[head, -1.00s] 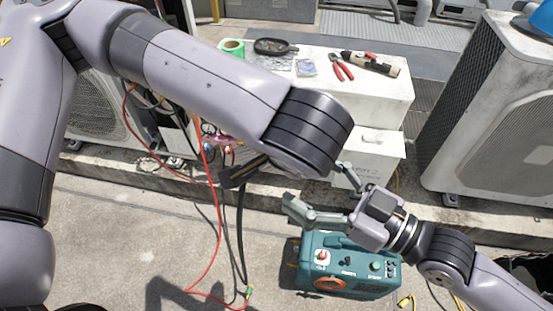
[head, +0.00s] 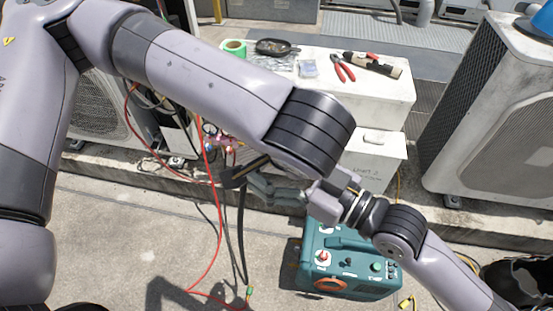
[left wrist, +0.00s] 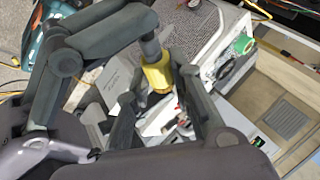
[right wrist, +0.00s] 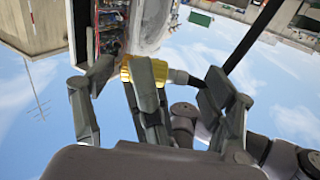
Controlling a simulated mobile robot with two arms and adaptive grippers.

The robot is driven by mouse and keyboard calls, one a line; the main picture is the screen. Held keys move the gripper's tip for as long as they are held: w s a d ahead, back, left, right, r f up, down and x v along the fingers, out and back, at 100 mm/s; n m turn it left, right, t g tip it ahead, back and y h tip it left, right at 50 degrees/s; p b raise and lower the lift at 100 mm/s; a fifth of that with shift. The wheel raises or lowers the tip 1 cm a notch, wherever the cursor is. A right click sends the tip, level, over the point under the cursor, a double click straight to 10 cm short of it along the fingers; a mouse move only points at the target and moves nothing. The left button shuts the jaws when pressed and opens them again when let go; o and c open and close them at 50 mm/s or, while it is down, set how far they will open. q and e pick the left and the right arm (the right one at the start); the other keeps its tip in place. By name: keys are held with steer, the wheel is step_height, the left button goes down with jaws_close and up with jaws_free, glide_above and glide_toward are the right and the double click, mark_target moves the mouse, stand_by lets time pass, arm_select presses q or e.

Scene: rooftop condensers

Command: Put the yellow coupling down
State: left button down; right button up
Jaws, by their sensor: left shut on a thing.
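The yellow coupling (left wrist: 157,74) is a ribbed yellow collar on the end of a dark hose. In the left wrist view it sits between the fingers of my left gripper (left wrist: 158,92), which is shut on it. In the right wrist view the coupling (right wrist: 127,68) is partly hidden behind a grey finger. My right gripper (right wrist: 157,78) has its fingers spread to either side of the coupling. In the head view my right gripper (head: 268,188) is beside the left gripper, whose jaws are mostly hidden behind my left arm. The coupling is hidden in the head view.
A teal machine (head: 345,262) stands on the floor below the right gripper. A red hose (head: 218,230) lies left. Condensers (head: 500,110) flank the area.

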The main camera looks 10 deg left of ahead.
steer(key=shift+s, duration=0.1)
steer(key=c, duration=1.1)
arm_select(q)
steer(key=c, duration=1.9)
jaws_free()
steer(key=shift+w+d, duration=0.1)
arm_select(e)
steer(key=shift+a+r, duration=0.1)
steer(key=shift+c, duration=0.4)
arm_select(q)
steer(key=o, duration=0.6)
